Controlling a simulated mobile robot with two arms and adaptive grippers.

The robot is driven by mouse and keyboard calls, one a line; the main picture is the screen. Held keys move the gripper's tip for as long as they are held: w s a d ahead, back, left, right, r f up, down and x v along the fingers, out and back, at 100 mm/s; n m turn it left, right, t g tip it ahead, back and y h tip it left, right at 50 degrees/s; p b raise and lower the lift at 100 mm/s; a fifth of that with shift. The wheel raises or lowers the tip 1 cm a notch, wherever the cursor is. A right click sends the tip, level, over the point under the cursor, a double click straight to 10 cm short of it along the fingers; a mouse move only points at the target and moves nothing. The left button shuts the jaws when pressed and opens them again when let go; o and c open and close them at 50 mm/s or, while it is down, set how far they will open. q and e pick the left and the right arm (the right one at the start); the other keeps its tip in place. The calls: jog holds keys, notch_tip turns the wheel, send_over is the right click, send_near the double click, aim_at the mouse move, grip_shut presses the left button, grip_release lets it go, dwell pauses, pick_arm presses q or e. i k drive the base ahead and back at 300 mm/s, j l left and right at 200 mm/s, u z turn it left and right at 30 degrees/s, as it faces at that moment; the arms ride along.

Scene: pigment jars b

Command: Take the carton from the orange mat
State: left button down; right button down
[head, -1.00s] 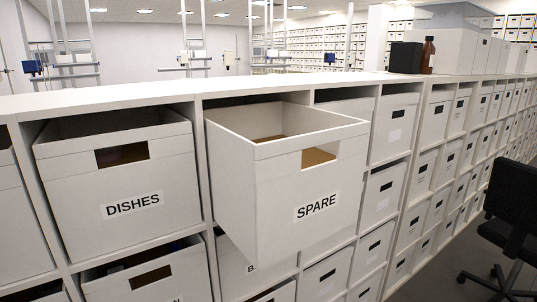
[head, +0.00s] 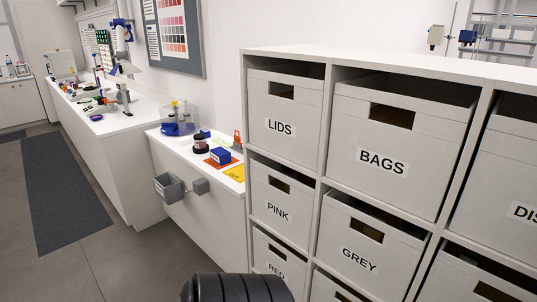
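An orange mat (head: 208,162) lies on a small white counter (head: 180,150), left of the labelled shelving. A small dark blue box (head: 221,156), which looks like the carton, sits on the mat. Both are small and far off, so any print on the box cannot be read. Neither of my grippers shows in the head view.
A yellow mat (head: 235,173), a dark jar (head: 200,145) and a clear holder (head: 180,118) share the counter. A grey bin (head: 169,188) hangs on its front. Shelving with labelled boxes (head: 384,157) stands at right. Grey floor (head: 150,260) is open at left.

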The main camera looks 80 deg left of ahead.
aim_at(223, 157)
jog(key=u, duration=2.85)
jog(key=i+j+z, duration=0.1)
jog(key=z, duration=0.55)
jog(key=i+j+z, duration=0.35)
jog(key=j, duration=0.25)
jog(key=i+j+z, duration=0.2)
jog(key=j, duration=0.15)
jog(key=j+z, duration=0.2)
jog(key=j, duration=0.15)
jog(key=i+j+z, duration=0.2)
jog(key=j, duration=0.15)
jog(key=k, duration=0.1)
